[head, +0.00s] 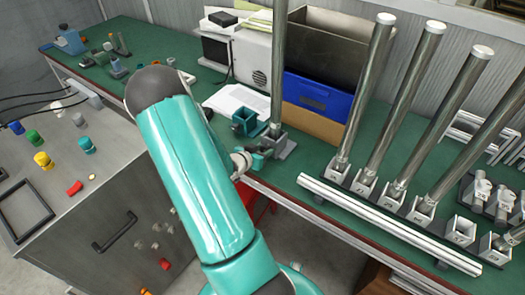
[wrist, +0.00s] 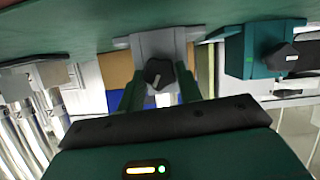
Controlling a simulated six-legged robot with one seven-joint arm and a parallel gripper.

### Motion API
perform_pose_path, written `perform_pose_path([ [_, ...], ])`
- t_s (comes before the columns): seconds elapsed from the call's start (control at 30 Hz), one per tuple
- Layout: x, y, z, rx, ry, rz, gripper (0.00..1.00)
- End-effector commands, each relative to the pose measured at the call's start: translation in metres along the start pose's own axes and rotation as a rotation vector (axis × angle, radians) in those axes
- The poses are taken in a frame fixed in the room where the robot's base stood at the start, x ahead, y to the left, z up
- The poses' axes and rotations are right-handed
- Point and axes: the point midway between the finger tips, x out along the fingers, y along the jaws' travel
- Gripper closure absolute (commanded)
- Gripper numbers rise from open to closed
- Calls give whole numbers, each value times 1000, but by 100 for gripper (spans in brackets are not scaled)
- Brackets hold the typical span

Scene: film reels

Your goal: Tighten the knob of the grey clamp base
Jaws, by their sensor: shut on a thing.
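The grey clamp base (head: 287,149) stands on the green bench top, with an upright metal post (head: 279,60) in it. In the wrist view the grey base (wrist: 155,45) is at the upper middle, and its black knob (wrist: 158,74) faces me with a pale mark on it. My gripper (head: 262,157) is at the near side of the base. In the wrist view the two green fingers of my gripper (wrist: 159,88) are on either side of the knob, shut on it. The finger contact is partly hidden in the head view.
A teal clamp base (head: 244,122) with its own black knob (wrist: 279,59) stands close beside the grey one. A blue box (head: 318,97) and papers (head: 238,100) are behind.

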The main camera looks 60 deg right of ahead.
Motion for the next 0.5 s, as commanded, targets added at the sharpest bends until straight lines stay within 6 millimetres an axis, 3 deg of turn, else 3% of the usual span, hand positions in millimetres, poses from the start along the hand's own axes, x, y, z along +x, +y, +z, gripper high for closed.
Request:
perform_pose_path([
  [0.5,0,2,0,180,-1,-75,88],
])
